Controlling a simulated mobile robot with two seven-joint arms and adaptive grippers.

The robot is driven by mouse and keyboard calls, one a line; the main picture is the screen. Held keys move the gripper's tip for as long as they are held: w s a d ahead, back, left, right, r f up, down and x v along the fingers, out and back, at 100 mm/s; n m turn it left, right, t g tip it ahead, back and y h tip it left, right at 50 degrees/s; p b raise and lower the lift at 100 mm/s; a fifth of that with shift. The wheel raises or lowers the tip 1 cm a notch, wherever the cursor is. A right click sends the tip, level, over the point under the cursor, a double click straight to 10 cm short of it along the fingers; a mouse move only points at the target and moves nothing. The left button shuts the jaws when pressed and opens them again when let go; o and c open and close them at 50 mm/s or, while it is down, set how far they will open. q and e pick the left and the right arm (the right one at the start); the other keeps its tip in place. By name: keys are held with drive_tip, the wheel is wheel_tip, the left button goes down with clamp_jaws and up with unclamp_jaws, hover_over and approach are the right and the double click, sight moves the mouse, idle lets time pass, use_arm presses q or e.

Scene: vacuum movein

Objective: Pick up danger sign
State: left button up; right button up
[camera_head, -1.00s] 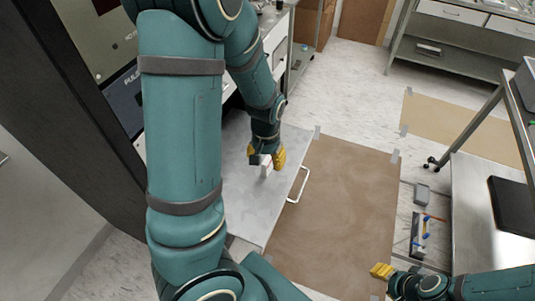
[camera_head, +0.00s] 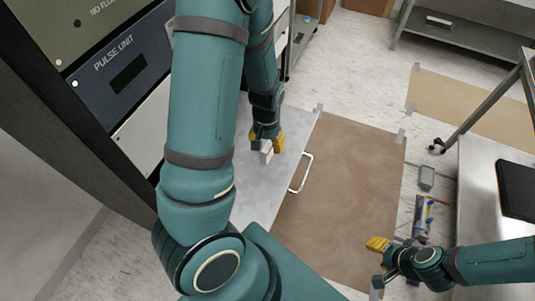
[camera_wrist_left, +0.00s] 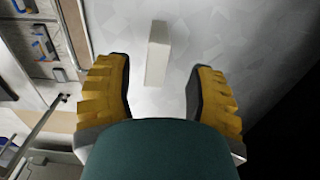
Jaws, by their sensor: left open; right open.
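No lettering of a danger sign can be read in either view. A small pale upright block (camera_head: 267,151), which may be the sign seen edge-on, stands at the light grey panel in the head view. It also shows in the left wrist view as a plain white block (camera_wrist_left: 157,52), ahead of and between the yellow fingers. My left gripper (camera_head: 265,143) is open at the block, with visible gaps on both sides in the wrist view (camera_wrist_left: 160,82). The block's far side is hidden. My right gripper (camera_head: 376,263) is open and empty, above the floor at the lower right.
The light grey panel (camera_head: 262,204) has a white handle (camera_head: 303,173) at its right edge. A brown sheet (camera_head: 345,205) lies beside it. A pulse unit cabinet (camera_head: 125,75) stands left. A metal table (camera_head: 490,185) stands right, with tools (camera_head: 421,215) on the floor nearby.

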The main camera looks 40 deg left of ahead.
use_arm(q)
drive_tip(key=shift+s+d+f+b, duration=0.15)
drive_tip(key=shift+f+b, duration=0.3)
drive_tip(key=shift+f, duration=1.05)
drive_tip(key=shift+w+d+f+b, duration=0.1)
drive_tip(key=shift+f+b, duration=0.3)
drive_tip(key=shift+f, duration=1.05)
clamp_jaws()
